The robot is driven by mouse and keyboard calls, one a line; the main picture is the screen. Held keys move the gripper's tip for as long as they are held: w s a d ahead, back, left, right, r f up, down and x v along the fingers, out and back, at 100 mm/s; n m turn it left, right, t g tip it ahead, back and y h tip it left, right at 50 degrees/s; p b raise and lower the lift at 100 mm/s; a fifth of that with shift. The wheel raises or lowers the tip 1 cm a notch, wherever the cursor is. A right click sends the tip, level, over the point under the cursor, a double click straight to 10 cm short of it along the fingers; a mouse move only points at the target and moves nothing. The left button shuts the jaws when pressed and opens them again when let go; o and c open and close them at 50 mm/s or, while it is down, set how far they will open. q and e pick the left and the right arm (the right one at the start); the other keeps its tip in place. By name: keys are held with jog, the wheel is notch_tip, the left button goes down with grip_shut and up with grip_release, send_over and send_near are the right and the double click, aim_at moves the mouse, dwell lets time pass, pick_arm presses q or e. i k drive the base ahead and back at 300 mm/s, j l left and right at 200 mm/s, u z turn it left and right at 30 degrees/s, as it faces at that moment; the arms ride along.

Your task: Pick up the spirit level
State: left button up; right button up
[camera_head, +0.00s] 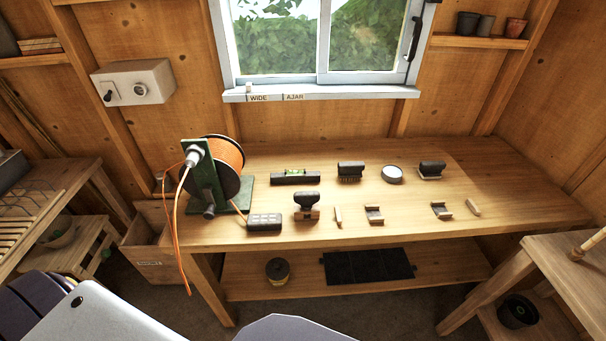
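The spirit level (295,177) is a short black bar with a green vial in its top. It lies flat on the wooden workbench (420,220), toward the back and left of the middle, just right of the cable reel. Nothing covers it. Neither of my grippers shows in the head view. Only pale and dark parts of my own body show along the bottom left edge, well apart from the level.
An orange cable reel (226,165) on a green stand and a black box (264,221) are left of the level. A black-topped tool (306,205), a brush-like block (350,171) and a round tin (392,174) stand nearby. The bench's right end is clear.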

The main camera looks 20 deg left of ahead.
aim_at(289, 176)
jog(key=i+l+u, duration=0.2)
jog(key=l, duration=0.75)
jog(key=l+u, duration=0.2)
jog(key=l, duration=0.75)
